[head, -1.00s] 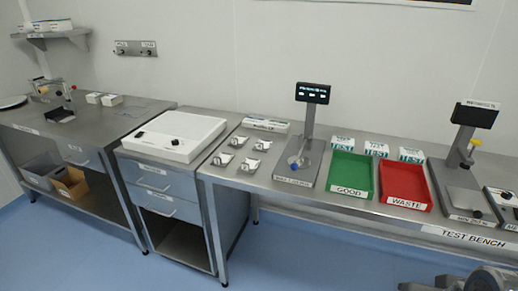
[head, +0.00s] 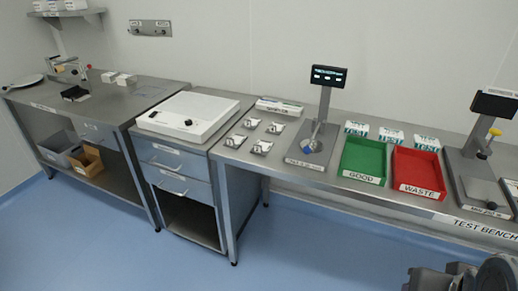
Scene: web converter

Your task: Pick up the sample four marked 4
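Several small silvery samples lie on the steel bench, left of the scale with a display. One is at the back left (head: 252,122), one at the back right (head: 276,128), one at the front left (head: 236,140) and one at the front right (head: 262,147). Any numbers on them are too small to read, so I cannot tell which is marked 4. Grey parts of my arm show at the bottom right, far from the samples. My gripper's fingers are not in view.
The scale (head: 318,135) stands right of the samples, then a green GOOD tray (head: 363,160), a red WASTE tray (head: 418,172) and another display device (head: 482,165). A white box-like device (head: 188,115) sits on the drawer cabinet to the left. The blue floor in front is clear.

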